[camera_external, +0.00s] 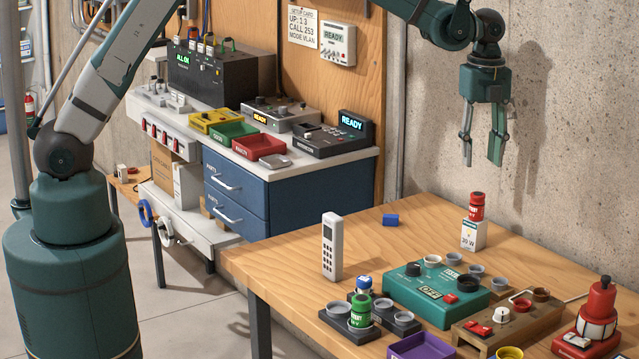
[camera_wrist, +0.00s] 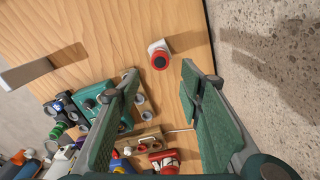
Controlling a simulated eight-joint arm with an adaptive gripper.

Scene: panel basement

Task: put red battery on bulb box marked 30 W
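The red battery (camera_external: 477,207) stands upright on top of the white bulb box (camera_external: 473,236), which reads 30 W, near the wall-side edge of the wooden table. In the wrist view the red battery (camera_wrist: 160,60) is seen from above, with part of the white box (camera_wrist: 157,46) showing beside it. My gripper (camera_external: 481,163) hangs above the box and battery, apart from both. Its two fingers are spread with nothing between them. In the wrist view my gripper (camera_wrist: 162,86) also shows its fingers wide apart.
A teal device (camera_external: 436,290) with cups and a black knob sits mid-table. A white remote (camera_external: 332,246) stands upright at left. A green battery (camera_external: 360,311) is in a dark holder. A red bottle-like object (camera_external: 600,302) stands at right. A blue block (camera_external: 390,220) lies at the back.

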